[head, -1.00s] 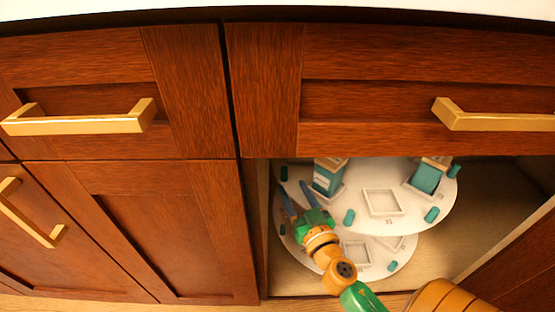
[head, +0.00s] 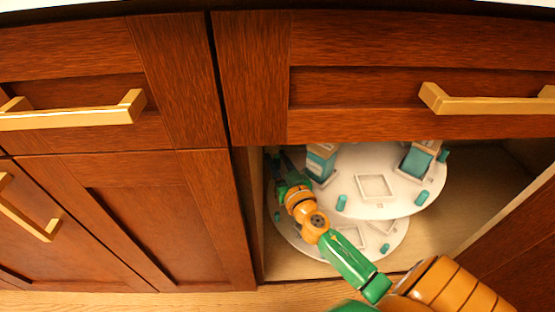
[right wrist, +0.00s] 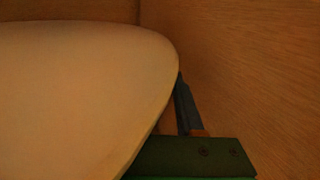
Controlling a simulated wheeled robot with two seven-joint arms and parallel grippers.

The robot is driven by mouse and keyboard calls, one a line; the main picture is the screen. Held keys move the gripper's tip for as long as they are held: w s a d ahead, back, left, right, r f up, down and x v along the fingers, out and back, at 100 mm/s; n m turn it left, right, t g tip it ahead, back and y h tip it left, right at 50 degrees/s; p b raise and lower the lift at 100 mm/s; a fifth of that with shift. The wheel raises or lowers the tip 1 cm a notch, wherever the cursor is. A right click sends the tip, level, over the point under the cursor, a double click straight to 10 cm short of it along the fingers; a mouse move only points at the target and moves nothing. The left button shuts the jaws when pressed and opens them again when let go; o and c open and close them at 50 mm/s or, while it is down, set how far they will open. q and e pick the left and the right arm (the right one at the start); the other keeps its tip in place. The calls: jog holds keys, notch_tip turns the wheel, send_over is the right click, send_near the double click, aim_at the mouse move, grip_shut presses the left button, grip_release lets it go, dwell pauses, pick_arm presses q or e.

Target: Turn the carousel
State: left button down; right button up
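The carousel has a white upper tier (head: 350,195) and a white lower tier (head: 318,250) inside the open cabinet. Square frames, teal pegs and teal-and-white blocks are on the upper tier. My right gripper (head: 279,163) is at the left side of the upper tier, by the cabinet's left wall. In the right wrist view the pale disc (right wrist: 80,90) covers the left half, and one dark finger (right wrist: 185,105) shows beside its rim. The other finger is hidden there, so the gap and any contact are unclear. My left gripper is not in view.
The cabinet opening has a left wall (head: 254,210) close to my right arm. A drawer front with a gold handle (head: 485,104) hangs above the opening. An open door (head: 520,240) stands at the right. Bare cabinet floor (head: 440,222) lies right of the carousel.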

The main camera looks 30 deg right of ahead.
grip_shut()
dwell(1.2)
